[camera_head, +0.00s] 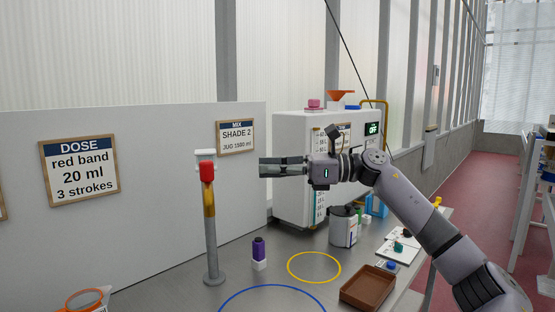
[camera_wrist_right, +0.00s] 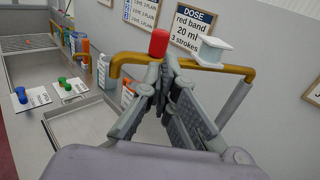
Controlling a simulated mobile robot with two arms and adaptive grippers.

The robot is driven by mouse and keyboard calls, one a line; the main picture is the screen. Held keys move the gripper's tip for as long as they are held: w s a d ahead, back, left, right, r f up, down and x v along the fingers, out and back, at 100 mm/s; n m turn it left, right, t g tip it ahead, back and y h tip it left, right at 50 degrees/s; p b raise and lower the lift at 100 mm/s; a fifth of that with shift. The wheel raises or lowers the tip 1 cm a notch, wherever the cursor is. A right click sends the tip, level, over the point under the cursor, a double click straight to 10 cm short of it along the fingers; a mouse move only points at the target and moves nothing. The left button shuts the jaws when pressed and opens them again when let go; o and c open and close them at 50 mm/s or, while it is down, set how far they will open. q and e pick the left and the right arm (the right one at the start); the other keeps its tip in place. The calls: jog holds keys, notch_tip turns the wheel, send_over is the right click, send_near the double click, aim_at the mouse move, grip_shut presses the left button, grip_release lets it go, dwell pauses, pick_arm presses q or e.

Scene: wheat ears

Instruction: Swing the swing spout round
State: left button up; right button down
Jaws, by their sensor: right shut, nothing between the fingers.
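The swing spout is a brass-coloured pipe (camera_head: 209,200) on a grey upright post (camera_head: 211,250). It has a red cylindrical grip (camera_head: 207,172) and a white spool-shaped knob (camera_head: 205,154) on top. In the wrist view the spout pipe (camera_wrist_right: 236,69) runs across behind my fingers, its outlet bent down at the left; the red grip (camera_wrist_right: 159,43) stands just beyond the fingertips. My right gripper (camera_head: 263,167) is shut and empty, pointing left at about the red grip's height. In the head view a gap shows between fingertips and grip. My left gripper is not in view.
A white dispenser cabinet (camera_head: 292,140) stands behind my right gripper. On the bench are a purple-and-white bottle (camera_head: 259,252), a grey can (camera_head: 343,227), a brown tray (camera_head: 368,288), a yellow ring (camera_head: 314,267) and a blue ring (camera_head: 272,290). A white panel (camera_head: 150,180) closes off the back.

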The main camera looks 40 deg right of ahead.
aim_at(213, 168)
jog(key=p+x, duration=0.5)
jog(key=x, duration=0.4)
jog(key=shift+w, duration=0.3)
jog(key=shift+a, duration=0.2)
jog(key=shift+a+r, duration=0.1)
jog(key=shift+a, duration=0.15)
jog(key=s+a+p+x, duration=0.1)
jog(key=p+x, duration=0.3)
jog(key=x, duration=1)
jog(key=shift+s, duration=0.1)
